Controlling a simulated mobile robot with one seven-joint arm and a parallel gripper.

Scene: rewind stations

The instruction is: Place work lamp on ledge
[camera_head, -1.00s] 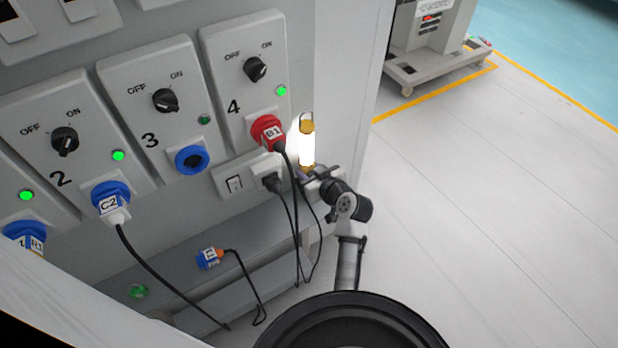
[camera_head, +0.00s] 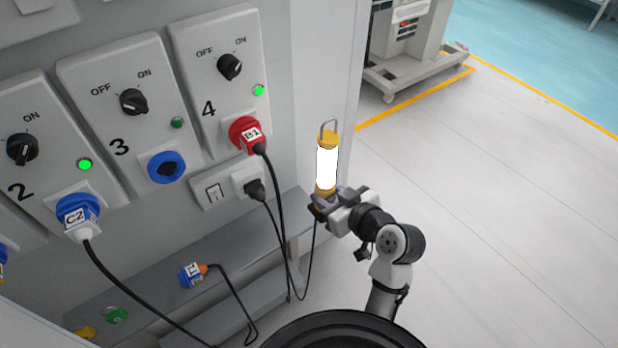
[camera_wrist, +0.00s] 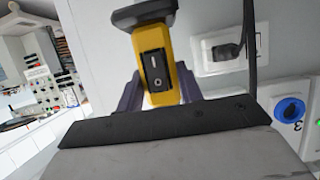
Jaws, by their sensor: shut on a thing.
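The work lamp (camera_head: 327,165) is a glowing white tube with yellow ends and a wire handle on top. My gripper (camera_head: 326,196) is shut on its yellow lower end and holds it roughly upright in front of the panel's right side. In the wrist view, the lamp's yellow body (camera_wrist: 160,72) with a black switch sits between my gripper's fingers (camera_wrist: 158,92). The ledge (camera_head: 150,292) is a grey shelf along the foot of the panel, to the left of and below the lamp. The lamp appears clear of the ledge.
A blue plug marked T1 (camera_head: 191,274) with a black cable lies on the ledge, near green (camera_head: 117,315) and yellow (camera_head: 85,333) pieces. Black cables hang from the red B1 plug (camera_head: 247,134) and the white socket (camera_head: 247,181), close to the lamp. Open floor lies right.

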